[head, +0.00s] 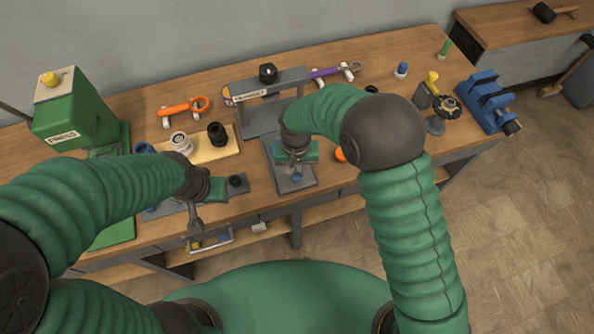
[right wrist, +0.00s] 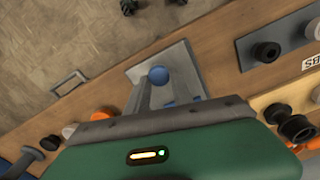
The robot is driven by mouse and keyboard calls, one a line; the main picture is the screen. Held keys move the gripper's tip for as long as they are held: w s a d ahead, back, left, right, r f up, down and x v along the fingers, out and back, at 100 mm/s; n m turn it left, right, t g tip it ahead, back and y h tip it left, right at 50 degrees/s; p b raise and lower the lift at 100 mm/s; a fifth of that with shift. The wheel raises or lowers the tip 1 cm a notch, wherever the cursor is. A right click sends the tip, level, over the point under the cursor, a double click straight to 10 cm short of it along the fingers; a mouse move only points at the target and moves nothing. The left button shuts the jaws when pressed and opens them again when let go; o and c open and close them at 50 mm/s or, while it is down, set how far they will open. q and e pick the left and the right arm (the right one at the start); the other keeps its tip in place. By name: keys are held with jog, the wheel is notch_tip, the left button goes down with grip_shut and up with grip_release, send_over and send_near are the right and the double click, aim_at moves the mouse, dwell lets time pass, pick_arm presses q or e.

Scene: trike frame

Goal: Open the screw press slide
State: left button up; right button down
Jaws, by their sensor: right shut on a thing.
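The screw press (head: 262,118) is a grey frame with a labelled top bar and a black knob (head: 268,73). Its grey slide plate (head: 298,184) reaches out in front of the frame. A blue knob (head: 296,178) shows on the plate, and in the right wrist view (right wrist: 158,75). My right gripper (head: 296,171) points down over the plate. In the right wrist view its fingers (right wrist: 160,95) are at the blue knob and shut on it; the exact contact is partly hidden. My left gripper (head: 195,224) hangs near the table's front edge; its finger gap is unclear.
A green press (head: 65,110) stands at left. A wooden block (head: 207,152) holds white and black knobs. Orange (head: 185,107) and purple-handled (head: 325,72) tools lie behind. A blue vise (head: 487,100) stands at right.

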jog(key=shift+a, duration=0.1)
jog(key=c, duration=1.5)
grip_release()
jog(key=o, duration=0.4)
jog(key=shift+s, duration=0.1)
jog(key=shift+r, duration=0.2)
notch_tip(320, 180, up, 16)
jog(key=b, duration=0.1)
jog(key=shift+r, duration=0.2)
